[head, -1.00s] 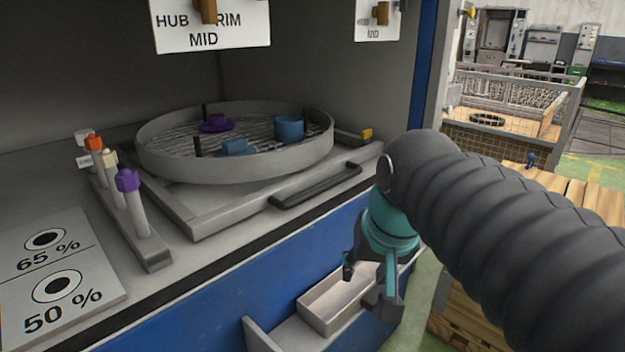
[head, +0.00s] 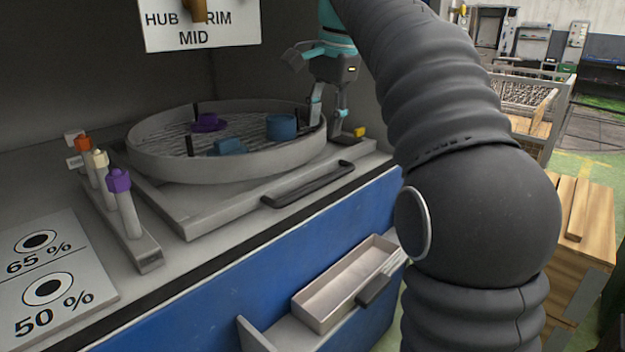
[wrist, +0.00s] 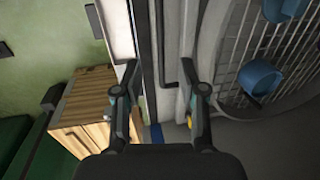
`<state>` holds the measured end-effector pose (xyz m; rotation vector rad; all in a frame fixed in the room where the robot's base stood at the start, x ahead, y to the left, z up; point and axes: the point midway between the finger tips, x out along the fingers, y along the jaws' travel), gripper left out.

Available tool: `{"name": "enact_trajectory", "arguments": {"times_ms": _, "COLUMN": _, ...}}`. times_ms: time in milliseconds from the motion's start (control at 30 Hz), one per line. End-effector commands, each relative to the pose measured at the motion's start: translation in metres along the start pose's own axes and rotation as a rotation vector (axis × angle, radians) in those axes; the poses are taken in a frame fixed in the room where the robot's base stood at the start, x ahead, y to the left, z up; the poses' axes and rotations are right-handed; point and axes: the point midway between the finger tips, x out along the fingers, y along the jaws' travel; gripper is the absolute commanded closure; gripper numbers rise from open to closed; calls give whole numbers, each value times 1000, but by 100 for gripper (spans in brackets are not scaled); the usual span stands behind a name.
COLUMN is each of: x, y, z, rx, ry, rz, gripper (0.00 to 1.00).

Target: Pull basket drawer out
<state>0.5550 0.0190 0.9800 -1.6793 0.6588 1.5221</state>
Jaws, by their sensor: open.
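The basket drawer is a light grey slab (head: 215,212) on the counter, with a black bar handle (head: 308,186) along its front. A round grey basket (head: 225,165) with a wire-mesh floor sits on it. My gripper (head: 327,118) is open and empty, pointing down by the basket's right rim, behind the handle in the head view. In the wrist view, my gripper (wrist: 160,72) has its fingers spread, with a dark bar, likely the handle (wrist: 164,50), seen between them. I cannot tell the height gap. The basket's mesh (wrist: 265,55) shows at the right.
Blue parts (head: 281,127) and a purple part (head: 208,122) lie in the basket. A rack (head: 137,232) of capped pegs stands left. A pale open tray (head: 335,285) juts out below the counter. A wooden crate (head: 570,205) stands right. A sign (head: 200,25) hangs above.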

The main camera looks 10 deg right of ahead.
Motion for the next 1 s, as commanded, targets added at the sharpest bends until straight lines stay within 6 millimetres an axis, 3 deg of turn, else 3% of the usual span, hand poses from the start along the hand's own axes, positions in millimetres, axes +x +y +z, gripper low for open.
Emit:
{"name": "enact_trajectory", "arguments": {"times_ms": 267, "x": 28, "y": 1, "z": 1, "rx": 1, "ry": -1, "rz": 1, "gripper": 59}}
{"name": "enact_trajectory", "arguments": {"times_ms": 700, "x": 108, "y": 0, "z": 0, "rx": 0, "ry": 0, "rz": 0, "gripper": 59}}
{"name": "enact_trajectory", "arguments": {"times_ms": 1000, "x": 134, "y": 0, "z": 0, "rx": 0, "ry": 1, "rz": -1, "gripper": 59}}
